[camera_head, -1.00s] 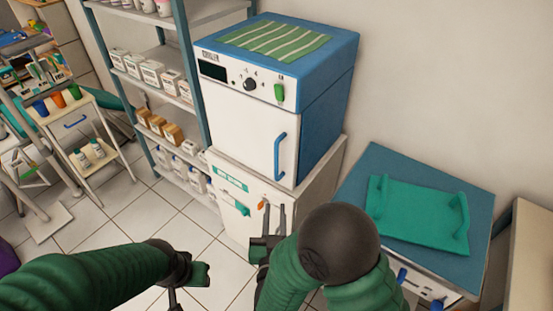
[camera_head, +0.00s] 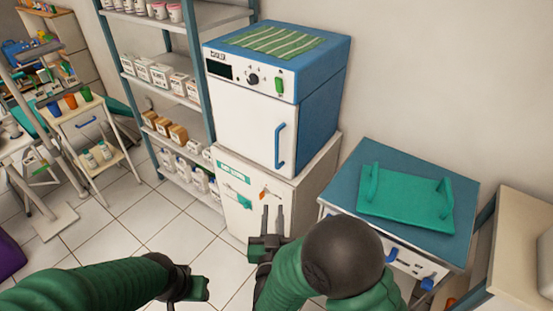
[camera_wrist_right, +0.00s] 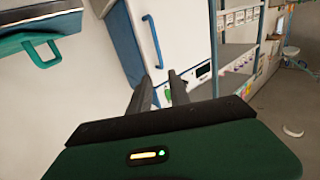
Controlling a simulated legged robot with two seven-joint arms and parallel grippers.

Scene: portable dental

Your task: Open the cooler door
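A blue-and-white unit (camera_head: 240,115) with a knob and a dark display stands against the wall. Its white door is shut and has a vertical blue handle (camera_head: 280,146). It rests on a white lower cabinet (camera_head: 238,222) with a green-and-white label and a shut front. I cannot tell which of the two is the cooler. My right gripper (camera_head: 272,219) is open and empty, in front of the lower cabinet. In the right wrist view, its fingers (camera_wrist_right: 160,88) are apart, with the blue handle (camera_wrist_right: 153,42) beyond them. My left gripper (camera_head: 197,288) is low, left of the right one; its fingers are unclear.
A blue-topped cart (camera_head: 335,190) with a green tray (camera_head: 405,205) stands to the right. A shelf rack (camera_head: 195,60) with boxes and cups stands to the left. A small trolley (camera_head: 105,125) stands further left. White tiled floor between them is clear.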

